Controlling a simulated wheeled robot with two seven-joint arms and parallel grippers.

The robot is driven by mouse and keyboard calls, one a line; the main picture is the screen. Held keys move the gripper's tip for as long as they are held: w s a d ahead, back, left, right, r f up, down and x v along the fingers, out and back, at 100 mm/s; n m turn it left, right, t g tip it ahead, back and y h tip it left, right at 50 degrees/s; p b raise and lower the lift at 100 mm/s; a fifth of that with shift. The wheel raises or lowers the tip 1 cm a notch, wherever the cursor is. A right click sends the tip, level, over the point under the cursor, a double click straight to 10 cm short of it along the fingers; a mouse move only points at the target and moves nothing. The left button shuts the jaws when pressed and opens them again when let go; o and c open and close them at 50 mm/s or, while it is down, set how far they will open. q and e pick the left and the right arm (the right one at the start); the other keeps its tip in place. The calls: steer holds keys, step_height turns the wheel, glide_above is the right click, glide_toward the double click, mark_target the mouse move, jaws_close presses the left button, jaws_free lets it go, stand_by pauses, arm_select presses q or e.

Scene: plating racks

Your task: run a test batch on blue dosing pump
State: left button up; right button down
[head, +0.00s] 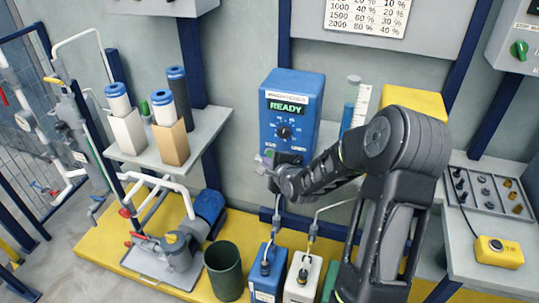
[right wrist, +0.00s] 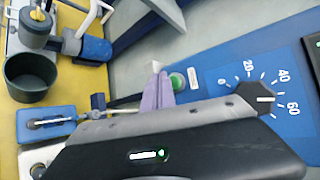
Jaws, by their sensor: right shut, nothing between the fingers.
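The blue dosing pump (head: 292,88) hangs on the wall, its display (head: 288,108) reading READY in green. Its black dial (head: 283,132) sits below the display; in the right wrist view the dial (right wrist: 255,98) has a white pointer turned toward the stretch between 40 and 60. A round green button (right wrist: 177,82) with a small label sits beside the dial in that view. My right gripper (head: 264,163) is shut and empty at the pump's lower front. Its fingertips (right wrist: 158,88) are close to the green button; I cannot tell whether they touch. My left gripper is out of view.
A graduated cylinder with blue liquid (head: 350,105) stands right of the pump, partly behind my arm. Blue (head: 264,285) and white (head: 299,285) containers and a dark green bin (head: 224,271) stand below. A shelf (head: 207,127) with capped filters is left; a parts tray (head: 490,192) is right.

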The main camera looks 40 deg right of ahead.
steer(key=shift+w+d, duration=0.1)
steer(key=shift+d, duration=0.05)
stand_by(0.4)
steer(key=shift+w+d, duration=0.15)
steer(key=shift+d, duration=0.1)
steer(key=shift+w+d+b, duration=0.3)
steer(key=shift+d+b, duration=0.05)
steer(key=shift+d, duration=0.05)
stand_by(1.0)
steer(key=shift+s+a, duration=0.55)
steer(key=shift+a, duration=0.2)
steer(key=shift+s+a+b, duration=0.25)
steer(key=shift+s+a, duration=0.5)
steer(key=shift+a, duration=0.3)
steer(key=shift+s+a+b, duration=0.2)
steer(key=shift+s+a, duration=0.5)
steer(key=shift+a, duration=0.3)
